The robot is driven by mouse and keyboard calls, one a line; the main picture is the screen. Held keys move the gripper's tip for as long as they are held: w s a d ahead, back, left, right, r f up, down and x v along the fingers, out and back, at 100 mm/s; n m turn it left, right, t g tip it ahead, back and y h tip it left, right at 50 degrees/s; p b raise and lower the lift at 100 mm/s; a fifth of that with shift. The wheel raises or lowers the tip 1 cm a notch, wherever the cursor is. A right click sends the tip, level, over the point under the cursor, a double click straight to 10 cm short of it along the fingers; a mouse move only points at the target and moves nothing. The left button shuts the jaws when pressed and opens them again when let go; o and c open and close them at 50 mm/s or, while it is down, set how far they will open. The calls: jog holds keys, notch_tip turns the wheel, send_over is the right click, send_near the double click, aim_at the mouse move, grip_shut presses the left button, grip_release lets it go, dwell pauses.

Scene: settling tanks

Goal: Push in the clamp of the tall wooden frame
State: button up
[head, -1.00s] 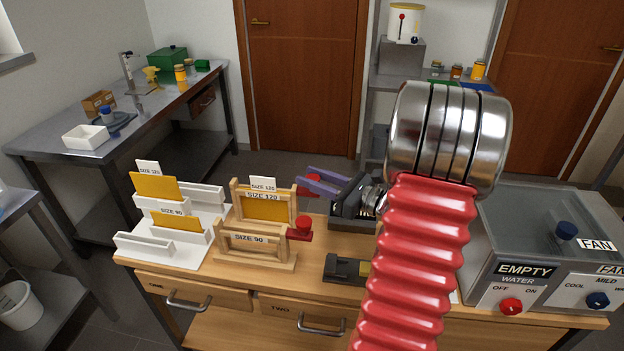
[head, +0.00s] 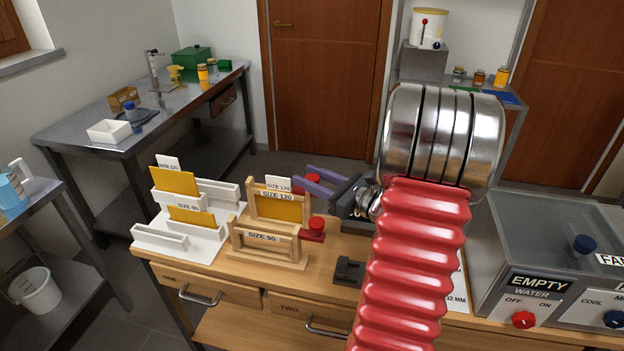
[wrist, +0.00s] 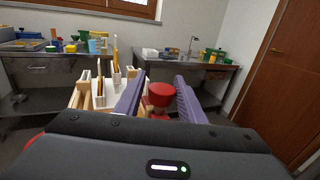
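The tall wooden frame (head: 250,192), labelled SIZE 120, stands upright on the bench and holds a yellow sheet (head: 278,208). Its red clamp (head: 314,181) is at its right side, partly hidden behind my purple fingers. My gripper (head: 300,172) is open beside the frame's right post, coming from the right. In the wrist view, the red clamp knob (wrist: 159,95) lies between the two spread fingers of my gripper (wrist: 160,76), with gaps showing on both sides. I cannot tell whether the gripper body touches the knob.
The lower SIZE 90 frame (head: 240,242) with its own red clamp (head: 316,224) stands in front. A white rack (head: 160,238) with yellow sheets is at left. A dark block (head: 348,271) lies in front of my arm. A grey tank (head: 550,235) stands at right.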

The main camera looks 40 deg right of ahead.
jog(key=o, duration=0.3)
jog(key=shift+d, duration=0.1)
jog(key=shift+s, duration=0.15)
jog(key=s+d, duration=0.1)
jog(key=s, duration=0.8)
jog(key=s+d, duration=0.1)
jog(key=s, duration=0.3)
jog(key=shift+s+d, duration=0.2)
jog(key=shift+d, duration=0.1)
